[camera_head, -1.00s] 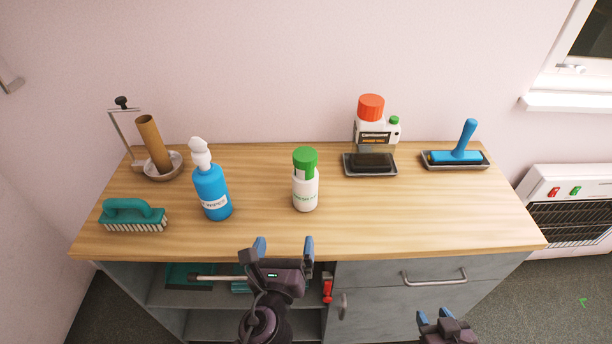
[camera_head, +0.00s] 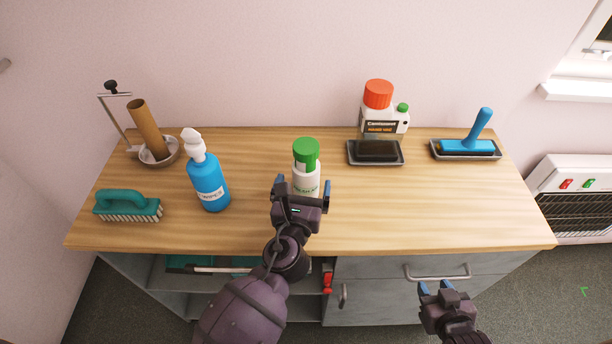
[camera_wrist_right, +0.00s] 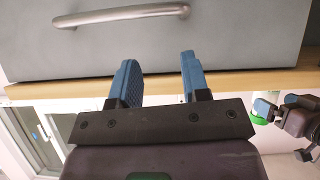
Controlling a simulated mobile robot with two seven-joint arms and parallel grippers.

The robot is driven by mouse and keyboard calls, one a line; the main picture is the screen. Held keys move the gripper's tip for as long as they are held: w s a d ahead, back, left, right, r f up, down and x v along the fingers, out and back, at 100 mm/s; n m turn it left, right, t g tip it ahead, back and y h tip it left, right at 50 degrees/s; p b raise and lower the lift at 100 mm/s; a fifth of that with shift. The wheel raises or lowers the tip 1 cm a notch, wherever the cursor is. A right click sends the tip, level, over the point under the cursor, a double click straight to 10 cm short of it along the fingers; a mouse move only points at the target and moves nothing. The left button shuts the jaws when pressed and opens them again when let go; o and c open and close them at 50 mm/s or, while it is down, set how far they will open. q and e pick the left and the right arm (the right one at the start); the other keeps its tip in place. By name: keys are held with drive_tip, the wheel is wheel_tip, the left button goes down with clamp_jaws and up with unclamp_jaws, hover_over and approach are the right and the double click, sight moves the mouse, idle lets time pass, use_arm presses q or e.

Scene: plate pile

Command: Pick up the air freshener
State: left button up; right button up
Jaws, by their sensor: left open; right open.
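The air freshener looks to be the white can with a green cap (camera_head: 306,158), upright on the wooden counter near its middle. My left gripper (camera_head: 303,184) is open right in front of it, with one blue fingertip on each side of the can in the picture. The gripper hides the can's lower part, and I cannot tell if the fingers touch it. My right gripper (camera_head: 435,287) is open and empty, low in front of the cabinet drawers. Its blue fingers (camera_wrist_right: 160,72) show apart in the right wrist view, facing a grey drawer front.
A blue pump bottle (camera_head: 208,184) stands left of the can, with a green brush (camera_head: 127,204) farther left. A tube in a bowl (camera_head: 150,133), a white container with a red cap (camera_head: 382,112) and a blue-handled tool (camera_head: 470,143) stand behind. The counter's right front (camera_head: 430,215) is clear.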

sight(304, 181)
use_arm(q)
drive_tip(key=w, duration=0.4)
drive_tip(key=shift+w+d, duration=0.1)
drive_tip(key=shift+d, duration=0.2)
use_arm(e)
drive_tip(key=shift+w+r, duration=0.2)
drive_tip(key=shift+w, duration=0.25)
use_arm(q)
drive_tip(key=c, duration=1.1)
use_arm(e)
drive_tip(key=shift+s+f, duration=0.25)
drive_tip(key=shift+s, duration=0.2)
use_arm(q)
drive_tip(key=shift+r, duration=0.15)
use_arm(e)
drive_tip(key=shift+r, duration=0.1)
